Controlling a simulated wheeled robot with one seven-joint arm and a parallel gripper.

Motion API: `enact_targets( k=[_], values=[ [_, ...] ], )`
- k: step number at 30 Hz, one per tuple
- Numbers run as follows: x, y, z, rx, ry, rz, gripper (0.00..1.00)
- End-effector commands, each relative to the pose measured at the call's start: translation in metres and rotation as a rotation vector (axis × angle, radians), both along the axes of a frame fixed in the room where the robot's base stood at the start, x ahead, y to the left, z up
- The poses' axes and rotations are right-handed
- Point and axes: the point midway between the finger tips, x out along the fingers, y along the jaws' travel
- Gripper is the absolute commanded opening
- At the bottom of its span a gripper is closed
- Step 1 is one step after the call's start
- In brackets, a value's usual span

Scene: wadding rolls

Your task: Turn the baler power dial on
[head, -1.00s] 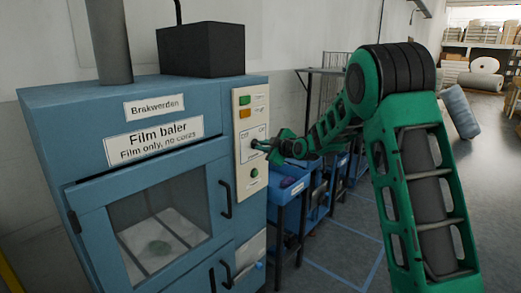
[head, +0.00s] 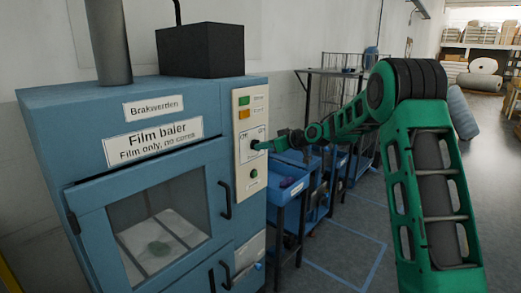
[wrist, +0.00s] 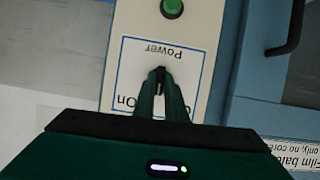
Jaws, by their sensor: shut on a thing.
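The baler's power dial (head: 254,145) is a small dark knob on the pale control panel (head: 243,185) of the blue film baler (head: 85,160). In the wrist view the panel is upside down, and the black knob (wrist: 160,72) shows between the green fingertips. My gripper (head: 261,145) reaches the dial from the right and is shut on it; its fingers (wrist: 160,84) show closely in the wrist view. "Power" and "On" are readable there. My fingers hide much of the dial, so I cannot tell which mark it points to.
Green and orange buttons (head: 244,100) sit above the dial and a green button (head: 254,173) below it. A black door handle (head: 225,199) stands out at lower left. Blue bins (head: 291,187) on a stand are close beneath my arm. Open floor lies at right.

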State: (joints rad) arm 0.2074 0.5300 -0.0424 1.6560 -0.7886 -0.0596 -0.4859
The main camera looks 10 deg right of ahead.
Motion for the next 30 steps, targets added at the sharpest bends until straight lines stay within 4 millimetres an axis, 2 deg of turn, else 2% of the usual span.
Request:
enact_targets(
  k=[18, 30],
  values=[
    [0.0027, -0.0050, -0.0048, 0.459, 0.340, 0.000, 0.00],
    [0.0038, -0.0064, -0.0052, 0.637, 0.468, -0.002, 0.00]
  ],
)
